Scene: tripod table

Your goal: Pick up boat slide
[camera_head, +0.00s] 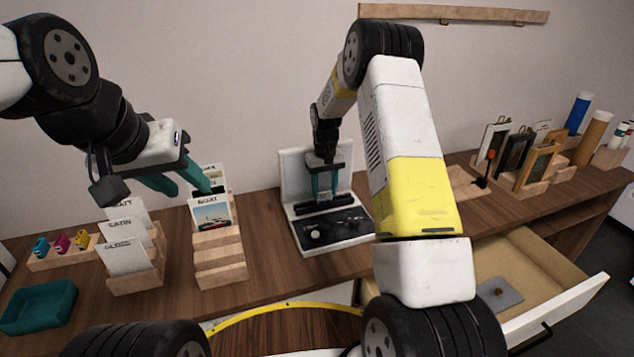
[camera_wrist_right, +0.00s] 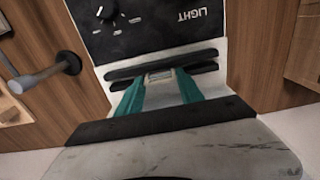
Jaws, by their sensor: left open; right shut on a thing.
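A card printed "BOAT" with a boat picture (camera_head: 211,213) stands upright in the stepped wooden rack (camera_head: 220,262). My left gripper (camera_head: 190,191) is open, its teal fingers just above and left of that card; I cannot tell whether they touch it. My right gripper (camera_head: 322,190) is at the black-and-white light box (camera_head: 340,232). In the right wrist view, its teal fingers (camera_wrist_right: 162,92) are shut on a small pale piece (camera_wrist_right: 160,76) at the black slot bars of the box marked "LIGHT" (camera_wrist_right: 150,25). Most of that piece is hidden, so I cannot tell whether it is a slide.
Another wooden rack (camera_head: 135,275) holds several white word cards. A teal tray (camera_head: 38,306) and a holder with small coloured items (camera_head: 62,250) are at left. An open drawer (camera_head: 540,275) juts out at right, with a grey plate inside. Frames and tubes stand at back right.

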